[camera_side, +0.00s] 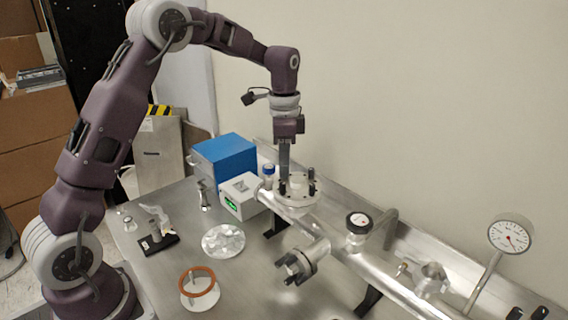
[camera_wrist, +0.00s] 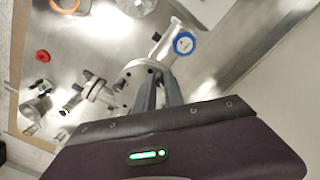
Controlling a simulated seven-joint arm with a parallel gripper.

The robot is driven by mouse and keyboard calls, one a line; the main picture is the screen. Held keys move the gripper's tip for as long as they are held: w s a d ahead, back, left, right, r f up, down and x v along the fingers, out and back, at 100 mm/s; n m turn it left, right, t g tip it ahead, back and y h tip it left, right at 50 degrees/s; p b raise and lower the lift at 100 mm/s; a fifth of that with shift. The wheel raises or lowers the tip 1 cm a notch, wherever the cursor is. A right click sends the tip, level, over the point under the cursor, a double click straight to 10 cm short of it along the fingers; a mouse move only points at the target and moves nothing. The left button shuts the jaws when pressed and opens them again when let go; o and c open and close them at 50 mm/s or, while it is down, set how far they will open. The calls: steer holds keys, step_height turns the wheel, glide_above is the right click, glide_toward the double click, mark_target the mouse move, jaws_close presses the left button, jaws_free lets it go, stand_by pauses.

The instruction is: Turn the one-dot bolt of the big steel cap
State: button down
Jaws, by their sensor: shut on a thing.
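The big steel cap (camera_side: 299,194) is a round flange on top of the steel pipe, with dark bolts standing around its rim. My gripper (camera_side: 284,180) points straight down at the left side of the cap and is shut on a bolt there. The fingers hide most of that bolt, and its dot marks are too small to tell. Another dark bolt (camera_side: 311,174) stands free at the cap's back right. In the wrist view my fingers (camera_wrist: 159,75) reach over the cap's edge (camera_wrist: 130,72).
A blue box (camera_side: 226,158) and a white device with a green display (camera_side: 241,197) stand left of the cap. A blue-topped part (camera_side: 268,169) is close behind the gripper. A black-topped gauge (camera_side: 358,222) and a dial (camera_side: 511,234) are to the right.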

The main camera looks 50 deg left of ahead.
steer(key=n, duration=0.5)
steer(key=shift+n, duration=0.3)
steer(key=n, duration=1.5)
steer(key=shift+n, duration=0.4)
steer(key=shift+a+n, duration=0.1)
steer(key=shift+n, duration=0.2)
steer(key=c, duration=1.4)
jaws_free()
steer(key=shift+c, duration=0.2)
step_height(320, 180, up, 7)
steer(key=shift+r, duration=0.1)
